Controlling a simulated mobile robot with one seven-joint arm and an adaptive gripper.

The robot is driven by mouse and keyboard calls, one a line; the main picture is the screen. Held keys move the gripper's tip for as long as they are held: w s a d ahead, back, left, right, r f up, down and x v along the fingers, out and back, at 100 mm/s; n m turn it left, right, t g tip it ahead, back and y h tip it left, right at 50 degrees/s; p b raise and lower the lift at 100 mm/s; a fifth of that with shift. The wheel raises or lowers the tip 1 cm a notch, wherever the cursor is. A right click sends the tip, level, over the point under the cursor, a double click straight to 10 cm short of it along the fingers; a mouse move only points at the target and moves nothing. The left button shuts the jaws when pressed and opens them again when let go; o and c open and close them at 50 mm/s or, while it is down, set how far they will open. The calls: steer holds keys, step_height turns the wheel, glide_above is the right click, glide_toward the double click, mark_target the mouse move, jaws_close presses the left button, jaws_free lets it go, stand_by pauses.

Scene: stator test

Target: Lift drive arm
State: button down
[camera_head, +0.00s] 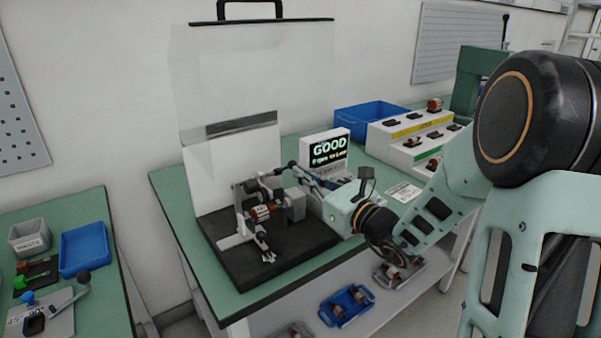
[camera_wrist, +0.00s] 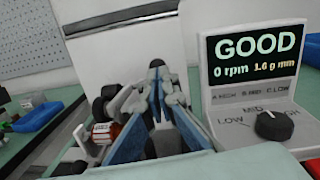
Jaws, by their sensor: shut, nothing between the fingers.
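The test machine stands on a black base (camera_head: 285,262) on the green bench, with a copper-wound part (camera_head: 262,213) mounted in it. The copper part shows at lower left in the wrist view (camera_wrist: 103,133). A lever with a black ball end, seemingly the drive arm (camera_wrist: 156,64), shows just beyond my fingertips in the wrist view. My gripper (camera_head: 304,172) reaches in from the right over the machine. In the wrist view its blue-padded fingers (camera_wrist: 158,88) converge, shut and empty. Whether the fingertips touch the lever is unclear, and the fingers hide part of it.
A display (camera_head: 329,147) reads GOOD and 0 rpm; its knob (camera_wrist: 275,126) is close to my gripper's right side. A clear guard (camera_head: 255,75) stands raised behind the machine. A blue bin (camera_head: 370,118) and stepped rack (camera_head: 412,135) stand at back right.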

steer(key=shift+w+a+r+p, duration=0.15)
steer(key=shift+r+p, duration=0.35)
steer(key=shift+p, duration=0.35)
steer(key=shift+w+a+r+p, duration=0.1)
steer(key=shift+r+p, duration=0.4)
steer(key=shift+p, duration=0.35)
steer(key=shift+w+r+g+p, duration=0.1)
steer(key=shift+r+g+p, duration=0.3)
steer(key=shift+p, duration=0.25)
steer(key=p, duration=0.1)
steer(key=g+h+p, duration=0.1)
steer(key=shift+w+a+r+p, duration=0.15)
steer(key=shift+r+p, duration=0.15)
steer(key=shift+r, duration=0.05)
steer(key=shift+g+h+p, duration=0.35)
steer(key=shift+g+h, duration=0.05)
steer(key=shift+w+a+p, duration=0.1)
steer(key=shift+w+p, duration=0.1)
steer(key=shift+p, duration=0.15)
steer(key=shift+w+a+r, duration=0.1)
steer(key=shift+w+a, duration=0.05)
steer(key=shift+w, duration=0.1)
